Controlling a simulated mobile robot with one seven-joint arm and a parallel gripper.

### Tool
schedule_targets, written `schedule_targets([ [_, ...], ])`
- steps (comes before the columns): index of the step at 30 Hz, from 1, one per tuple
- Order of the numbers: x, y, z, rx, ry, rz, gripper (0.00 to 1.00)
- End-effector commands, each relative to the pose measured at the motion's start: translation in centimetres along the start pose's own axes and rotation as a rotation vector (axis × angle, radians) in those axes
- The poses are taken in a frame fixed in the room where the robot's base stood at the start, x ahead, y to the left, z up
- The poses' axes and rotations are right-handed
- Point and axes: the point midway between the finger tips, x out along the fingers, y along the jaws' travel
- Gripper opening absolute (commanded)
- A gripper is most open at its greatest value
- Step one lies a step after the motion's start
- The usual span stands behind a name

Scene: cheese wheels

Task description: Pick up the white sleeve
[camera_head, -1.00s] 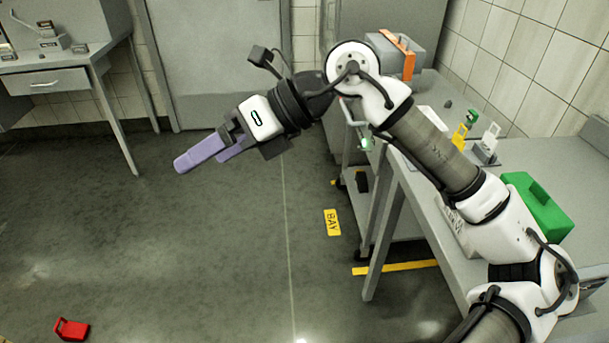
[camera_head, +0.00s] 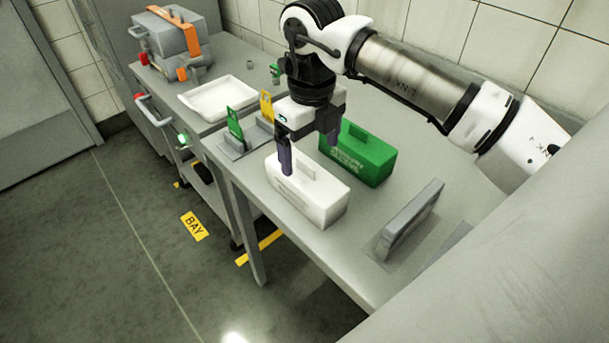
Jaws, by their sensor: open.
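The white sleeve (camera_head: 313,201), a white box-shaped block with an upright fin on top and faint print on its side, stands on the grey table near its front edge. My gripper (camera_head: 310,160) is over it, pointing down. The jaws are open with dark purple fingers. The left finger overlaps the top of the white sleeve beside its fin; the right finger is farther back, in front of the green block. I cannot tell whether the fingers touch the sleeve. Nothing is held.
A similar green block (camera_head: 366,160) stands close behind the sleeve. Green (camera_head: 235,124) and yellow (camera_head: 266,106) tags stand at left. A grey slanted panel (camera_head: 410,218) stands at right. A white tray (camera_head: 217,100) and grey case (camera_head: 172,46) are farther back. Bare tabletop lies between sleeve and panel.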

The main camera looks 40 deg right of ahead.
Motion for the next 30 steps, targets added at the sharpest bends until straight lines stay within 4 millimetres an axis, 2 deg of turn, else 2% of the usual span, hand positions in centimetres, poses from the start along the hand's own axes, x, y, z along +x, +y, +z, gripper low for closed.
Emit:
schedule_targets([
  [3,2.0,0.1,0.0,-0.001,0.0,0.003,0.89],
  [11,4.0,0.2,0.1,-0.002,-0.002,0.003,0.89],
  [21,8.4,0.7,0.3,-0.002,-0.002,0.004,0.89],
  [29,8.8,0.6,0.3,-0.002,-0.003,0.001,0.89],
  [30,8.8,0.6,0.3,-0.002,-0.003,0.001,0.85],
])
